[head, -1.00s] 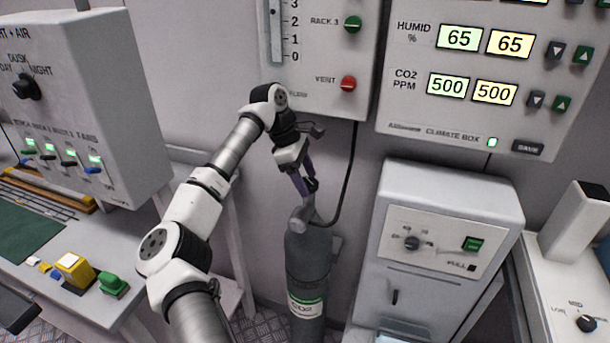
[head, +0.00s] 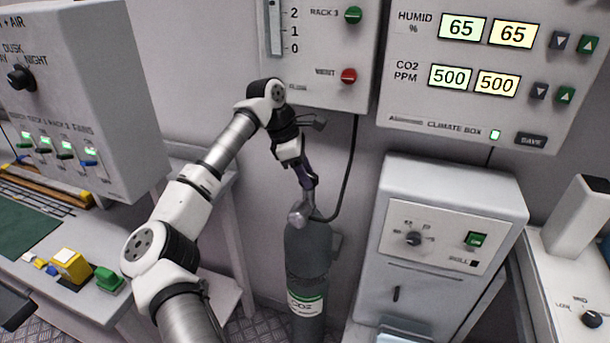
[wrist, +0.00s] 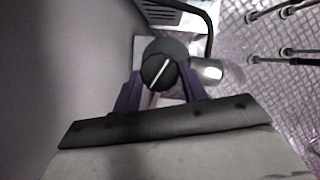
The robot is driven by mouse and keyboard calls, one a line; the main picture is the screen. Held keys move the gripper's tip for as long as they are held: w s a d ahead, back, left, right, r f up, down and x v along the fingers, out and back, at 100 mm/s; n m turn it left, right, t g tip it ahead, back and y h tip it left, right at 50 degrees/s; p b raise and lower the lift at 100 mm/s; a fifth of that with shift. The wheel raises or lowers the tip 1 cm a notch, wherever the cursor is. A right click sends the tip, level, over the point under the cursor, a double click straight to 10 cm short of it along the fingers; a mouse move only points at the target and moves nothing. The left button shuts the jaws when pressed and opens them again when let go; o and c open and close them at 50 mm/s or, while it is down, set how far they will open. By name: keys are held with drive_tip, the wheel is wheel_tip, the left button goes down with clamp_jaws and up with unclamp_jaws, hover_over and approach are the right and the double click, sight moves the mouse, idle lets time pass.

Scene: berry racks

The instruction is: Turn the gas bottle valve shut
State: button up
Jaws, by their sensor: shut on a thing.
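The grey gas bottle (head: 307,255) stands upright against the wall, with a green and white CO2 label on its front. Its valve is a black round knob with a white line, seen from above in the wrist view (wrist: 158,70). The white line runs slantwise there. My gripper (head: 308,184) points down at the bottle's top and is shut on the knob, one purple finger on each side. In the head view the fingers hide most of the knob. A metal valve outlet (wrist: 207,70) sticks out to the right of the knob in the wrist view.
A black hose (head: 350,170) runs from the bottle's top up to the wall panel (head: 320,85). A white cabinet (head: 455,215) stands close to the right of the bottle. A bench (head: 190,265) with colored buttons is at the left.

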drive_tip(key=n+t+b, duration=0.1)
drive_tip(key=n+b, duration=0.1)
drive_tip(key=n+t+b, duration=0.1)
drive_tip(key=n+b, duration=0.1)
drive_tip(key=n, duration=0.1)
drive_tip(key=shift+s+n, duration=0.2)
drive_tip(key=shift+n, duration=0.1)
drive_tip(key=shift+y, duration=0.3)
drive_tip(key=o, duration=0.9)
drive_tip(key=shift+o, duration=0.2)
drive_tip(key=b+v, duration=0.1)
drive_tip(key=v, duration=1.2)
drive_tip(key=shift+s+a+r, duration=0.2)
drive_tip(key=shift+r, duration=0.15)
